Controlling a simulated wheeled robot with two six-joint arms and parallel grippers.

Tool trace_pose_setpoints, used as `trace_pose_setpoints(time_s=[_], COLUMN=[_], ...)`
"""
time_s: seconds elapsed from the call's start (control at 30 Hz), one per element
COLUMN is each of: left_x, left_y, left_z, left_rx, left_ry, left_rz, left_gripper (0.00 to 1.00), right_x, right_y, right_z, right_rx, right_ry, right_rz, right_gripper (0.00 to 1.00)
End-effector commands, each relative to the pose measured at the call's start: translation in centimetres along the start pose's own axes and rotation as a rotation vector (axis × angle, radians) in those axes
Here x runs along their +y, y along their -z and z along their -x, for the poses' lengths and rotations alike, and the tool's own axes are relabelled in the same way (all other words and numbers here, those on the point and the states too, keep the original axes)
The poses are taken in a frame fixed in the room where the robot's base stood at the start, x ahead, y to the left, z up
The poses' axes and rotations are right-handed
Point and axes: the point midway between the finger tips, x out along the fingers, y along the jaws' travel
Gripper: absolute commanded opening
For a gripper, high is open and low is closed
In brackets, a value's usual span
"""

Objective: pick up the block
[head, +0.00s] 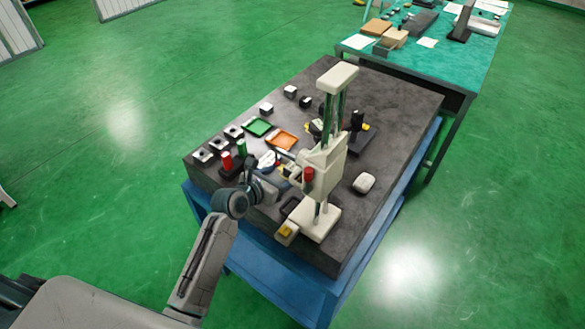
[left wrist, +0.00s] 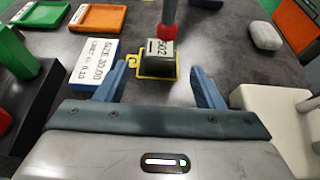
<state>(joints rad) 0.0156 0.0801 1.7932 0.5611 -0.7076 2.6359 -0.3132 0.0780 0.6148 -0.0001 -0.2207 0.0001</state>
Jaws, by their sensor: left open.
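In the left wrist view, a small block (left wrist: 157,58) with a dark front and a pale top marked 502 stands in a yellow bracket. A red-tipped rod (left wrist: 169,15) comes down at its top; I cannot tell whether they touch. My left gripper (left wrist: 158,68) is open, its two blue-grey fingers apart, one to each side of the block, with gaps left and right. The gripper also shows in the head view (head: 284,172), low over the table beside the cream stand. The block cannot be made out in the head view. My right gripper is not in view.
A cream column stand (head: 320,160) rises right of the gripper. Green (head: 257,127) and orange (head: 281,141) trays lie behind. A pale rounded object (head: 364,183) is at right. The dark tabletop's right side is mostly clear.

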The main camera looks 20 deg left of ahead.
Motion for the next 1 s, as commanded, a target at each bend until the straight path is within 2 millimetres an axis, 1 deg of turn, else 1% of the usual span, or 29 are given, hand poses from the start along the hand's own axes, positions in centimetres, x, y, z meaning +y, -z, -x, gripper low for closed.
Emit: trace_pose_setpoints(time_s=[0.07,0.23,0.3,0.4,0.5,0.7,0.77,0.8,0.87,1.0], left_x=[0.0,0.0,0.0,0.1,0.0,0.0,0.0,0.0,0.0,0.0], left_y=[-0.1,-0.1,0.0,0.1,0.2,0.2,0.2,0.2,0.2,0.2], left_z=[-0.6,-2.8,-3.8,-4.7,-5.1,-5.1,-5.1,-5.1,-5.1,-5.1], left_rx=[0.001,0.002,0.001,0.001,0.0,0.0,0.0,0.0,0.0,0.001], left_ry=[0.001,0.001,0.001,0.0,0.0,0.0,0.0,0.0,0.0,0.0], left_rz=[0.002,0.003,0.002,0.001,0.0,0.0,0.0,0.0,0.0,0.0], left_gripper=[0.62,0.62,0.62,0.62,0.62,0.62,0.5,0.42,0.3,0.03], right_x=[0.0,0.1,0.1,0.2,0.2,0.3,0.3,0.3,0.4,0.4], right_y=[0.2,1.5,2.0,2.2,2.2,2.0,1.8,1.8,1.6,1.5], right_z=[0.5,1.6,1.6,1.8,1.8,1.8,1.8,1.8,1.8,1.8], right_rx=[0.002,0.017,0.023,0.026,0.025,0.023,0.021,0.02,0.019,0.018], right_ry=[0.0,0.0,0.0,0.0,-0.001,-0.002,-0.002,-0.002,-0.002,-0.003], right_rz=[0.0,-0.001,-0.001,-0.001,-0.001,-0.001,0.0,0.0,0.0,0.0], right_gripper=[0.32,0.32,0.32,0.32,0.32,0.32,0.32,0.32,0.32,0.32])
